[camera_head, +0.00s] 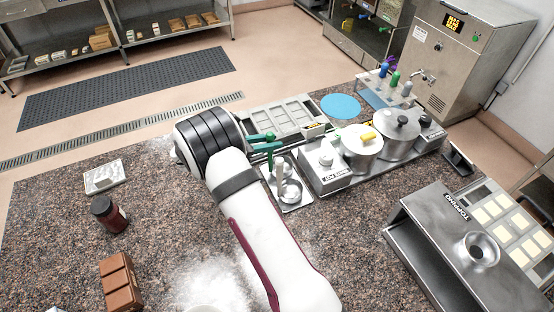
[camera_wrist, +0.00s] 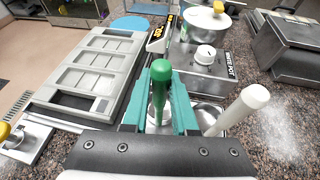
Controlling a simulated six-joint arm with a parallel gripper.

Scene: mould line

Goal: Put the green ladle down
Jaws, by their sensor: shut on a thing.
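The green ladle (camera_wrist: 160,78) is upright between the teal fingers of my gripper (camera_wrist: 160,108), which are shut on its handle. In the head view my gripper (camera_head: 266,143) is just past the end of my arm, above a small metal tray (camera_head: 293,205). The ladle's lower end is mostly hidden, so I cannot tell whether it touches the tray. A white-handled ladle (camera_wrist: 238,110) stands to the right of the green one, with its metal bowl (camera_head: 291,191) in the same tray.
The white pot station (camera_head: 325,178) with a knob and lidded pots (camera_head: 362,150) stands right of the tray. A grey mould (camera_wrist: 92,75) lies to the left in the wrist view. A blue disc (camera_head: 341,107) lies behind. The granite counter (camera_head: 170,225) has free room at left.

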